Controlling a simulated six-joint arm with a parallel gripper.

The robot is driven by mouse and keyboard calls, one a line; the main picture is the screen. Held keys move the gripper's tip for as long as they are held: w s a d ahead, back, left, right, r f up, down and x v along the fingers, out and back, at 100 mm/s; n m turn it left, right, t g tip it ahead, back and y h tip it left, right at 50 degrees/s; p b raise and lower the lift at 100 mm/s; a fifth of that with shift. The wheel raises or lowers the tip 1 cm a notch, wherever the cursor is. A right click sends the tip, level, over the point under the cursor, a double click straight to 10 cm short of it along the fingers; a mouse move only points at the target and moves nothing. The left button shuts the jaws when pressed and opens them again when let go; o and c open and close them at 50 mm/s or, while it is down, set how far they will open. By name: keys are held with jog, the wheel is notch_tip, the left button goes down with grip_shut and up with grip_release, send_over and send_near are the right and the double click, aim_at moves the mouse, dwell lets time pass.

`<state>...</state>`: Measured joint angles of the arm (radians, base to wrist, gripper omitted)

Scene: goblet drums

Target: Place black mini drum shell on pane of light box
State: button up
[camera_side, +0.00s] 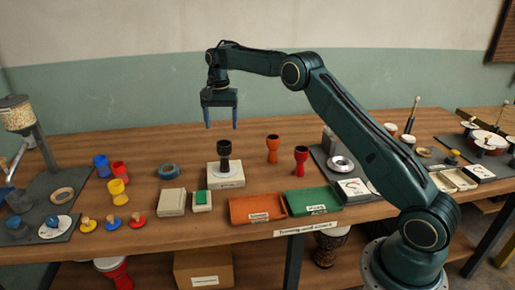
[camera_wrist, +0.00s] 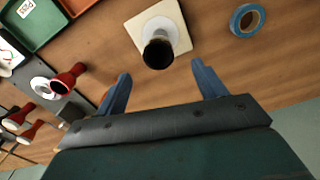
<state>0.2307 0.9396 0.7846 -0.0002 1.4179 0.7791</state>
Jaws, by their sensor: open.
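The black mini drum shell (camera_side: 224,156) stands upright on the pane of the light box (camera_side: 228,182), a small pale box in the middle of the table. In the wrist view the black shell (camera_wrist: 158,52) sits on a round, light pane in the square top of the light box (camera_wrist: 137,24). My gripper (camera_side: 221,127) is open and empty, with blue fingers pointing down. It hangs above the shell, apart from it. In the wrist view the shell lies ahead of and between the two fingertips (camera_wrist: 161,68).
Orange (camera_side: 273,148) and red (camera_side: 301,160) shells stand to the right of the light box. A blue tape roll (camera_side: 169,171) lies to its left. Orange (camera_side: 256,208) and green (camera_side: 311,200) trays lie in front. The table behind the light box is clear.

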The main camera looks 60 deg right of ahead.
dwell(0.4)
jog(key=shift+s+a+r, duration=0.1)
jog(key=shift+r, duration=0.3)
jog(key=s+a+r+n+t, duration=0.1)
jog(key=s+a+r+n, duration=0.3)
jog(key=s+r, duration=0.45)
jog(key=s+a+r+n+t, duration=0.2)
jog(key=s+a+r, duration=0.3)
jog(key=s+r, duration=0.4)
jog(key=s+a+f+n+t, duration=0.1)
jog(key=s+f+n, duration=0.1)
jog(key=s, duration=0.6)
jog(key=s+a+f+n, duration=0.1)
jog(key=s+a+f, duration=0.1)
jog(key=s, duration=0.7)
jog(key=s+a+f+n+t, duration=0.1)
jog(key=s+a+f+n, duration=0.1)
jog(key=s, duration=0.6)
jog(key=shift+s+f+n+t, duration=0.25)
jog(key=shift+f+n+t, duration=0.05)
jog(key=shift+f, duration=0.3)
